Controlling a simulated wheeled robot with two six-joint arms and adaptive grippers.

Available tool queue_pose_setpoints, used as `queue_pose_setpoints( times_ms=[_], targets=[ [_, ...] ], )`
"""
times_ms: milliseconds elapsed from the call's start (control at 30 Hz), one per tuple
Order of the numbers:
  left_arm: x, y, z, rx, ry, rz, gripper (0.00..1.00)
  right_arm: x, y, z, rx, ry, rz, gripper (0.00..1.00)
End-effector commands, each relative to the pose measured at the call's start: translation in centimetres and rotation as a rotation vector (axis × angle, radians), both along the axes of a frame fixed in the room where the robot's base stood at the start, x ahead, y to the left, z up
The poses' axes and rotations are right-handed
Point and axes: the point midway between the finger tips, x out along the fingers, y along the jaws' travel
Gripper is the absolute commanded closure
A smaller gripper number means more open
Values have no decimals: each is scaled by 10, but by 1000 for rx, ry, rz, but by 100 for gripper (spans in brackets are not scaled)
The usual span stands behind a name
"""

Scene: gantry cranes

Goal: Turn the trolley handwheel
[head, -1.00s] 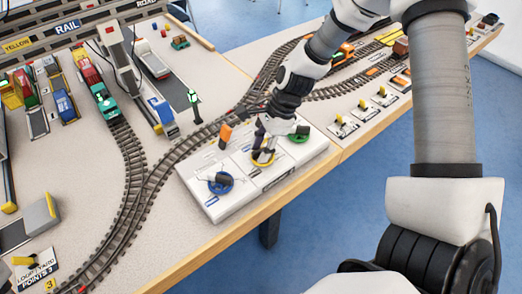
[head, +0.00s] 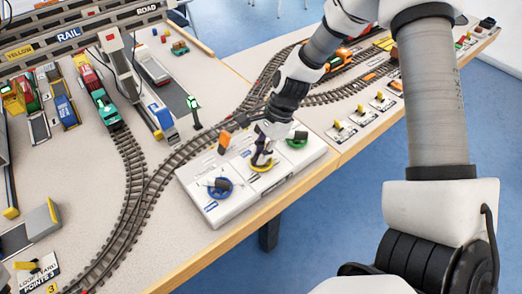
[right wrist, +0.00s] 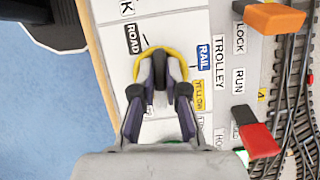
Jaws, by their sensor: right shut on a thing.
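The trolley handwheel is a yellow ring (head: 262,163) with a dark knob, in the middle of a white control box (head: 215,208). In the right wrist view the yellow ring (right wrist: 160,52) lies beside the printed word TROLLEY, with ROAD, RAIL and YELLOW labels around it. My right gripper (head: 263,157) reaches down onto it. In the wrist view its two fingers (right wrist: 162,78) close on the dark knob from both sides, hiding part of the wheel. My left gripper is not in view.
A blue wheel (head: 220,188) and a green wheel (head: 297,139) flank the yellow one. An orange lever (right wrist: 273,17) and a red lever (right wrist: 262,140) stand close by on the box. Train track (head: 135,215) curves behind the box; the table's wooden edge (head: 215,252) runs in front.

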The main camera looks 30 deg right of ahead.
Motion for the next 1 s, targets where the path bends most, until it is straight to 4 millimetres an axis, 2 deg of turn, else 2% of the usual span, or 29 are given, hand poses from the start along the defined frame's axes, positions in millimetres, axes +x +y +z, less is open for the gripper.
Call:
queue_pose_setpoints(
  times_ms=[500,1000],
  targets=[
    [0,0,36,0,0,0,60,-1,0,2,0,4,461,100],
    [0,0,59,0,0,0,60,-2,0,1,0,3,899,100]
  ],
)
